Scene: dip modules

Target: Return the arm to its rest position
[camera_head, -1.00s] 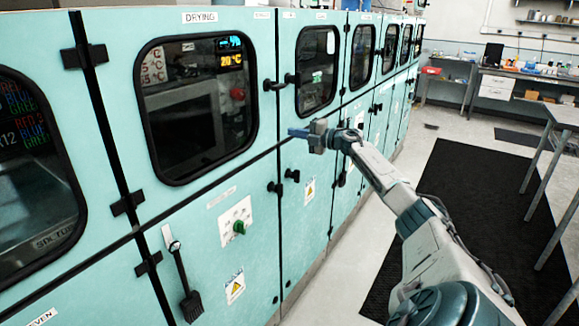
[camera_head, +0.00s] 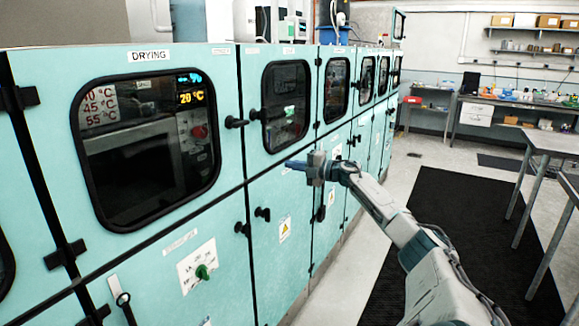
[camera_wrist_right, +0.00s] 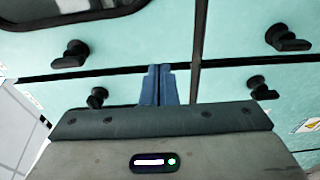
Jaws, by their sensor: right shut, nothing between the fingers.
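My right arm (camera_head: 400,232) reaches in from the lower right in the head view. Its gripper (camera_head: 291,164) points left toward the teal cabinet fronts, and its blue fingers are together with nothing between them. In the right wrist view the two blue fingers (camera_wrist_right: 160,84) lie side by side in front of the cabinet seam. I cannot tell whether the fingertips touch the cabinet. My left gripper is not in view.
The DRYING cabinet (camera_head: 150,150) has a dark window and a handle (camera_head: 236,122). More teal cabinets run to the back. A black mat (camera_head: 470,225) covers the floor at right, with a table (camera_head: 550,142) beyond. A bench (camera_head: 500,100) stands at the back.

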